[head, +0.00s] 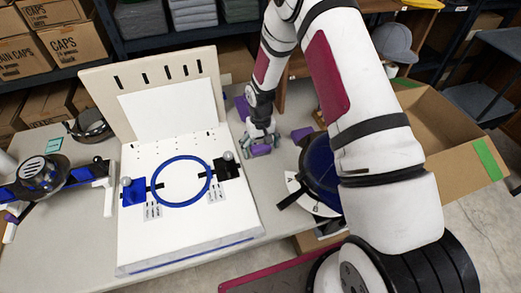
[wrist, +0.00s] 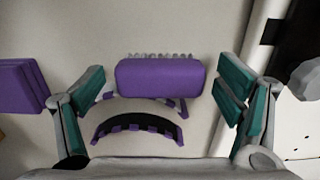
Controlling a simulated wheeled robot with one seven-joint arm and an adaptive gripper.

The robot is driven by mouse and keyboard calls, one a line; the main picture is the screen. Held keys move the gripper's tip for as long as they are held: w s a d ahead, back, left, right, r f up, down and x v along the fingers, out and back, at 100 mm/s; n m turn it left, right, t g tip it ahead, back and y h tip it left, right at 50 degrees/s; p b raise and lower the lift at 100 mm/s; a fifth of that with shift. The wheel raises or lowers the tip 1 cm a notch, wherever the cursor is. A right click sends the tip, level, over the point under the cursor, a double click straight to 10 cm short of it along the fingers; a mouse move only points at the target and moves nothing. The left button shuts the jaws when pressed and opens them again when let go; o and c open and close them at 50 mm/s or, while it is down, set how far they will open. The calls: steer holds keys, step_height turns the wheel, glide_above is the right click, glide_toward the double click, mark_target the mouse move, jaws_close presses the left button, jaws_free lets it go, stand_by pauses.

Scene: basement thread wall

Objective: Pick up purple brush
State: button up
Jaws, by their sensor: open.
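The purple brush (wrist: 160,78) lies in the middle of the wrist view, a rounded purple block with pale bristles along its far edge. A dark curved band with purple ends lies just below it in that view. My gripper (wrist: 160,92) is open, with a green-padded finger on each side of the brush and gaps between the pads and the brush. Contact with the brush cannot be told.
A purple block (wrist: 20,86) lies left of my gripper; it seems to be the purple piece (head: 302,134) in the head view. The white hoop board (head: 190,225) stands close on the other side. A blue round item (head: 320,165) and an open cardboard box (head: 450,130) are to the right.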

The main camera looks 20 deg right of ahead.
mark_target(261, 146)
steer(key=c, duration=1.2)
steer(key=shift+c, duration=0.2)
step_height(261, 146, up, 10)
steer(key=shift+r, duration=0.1)
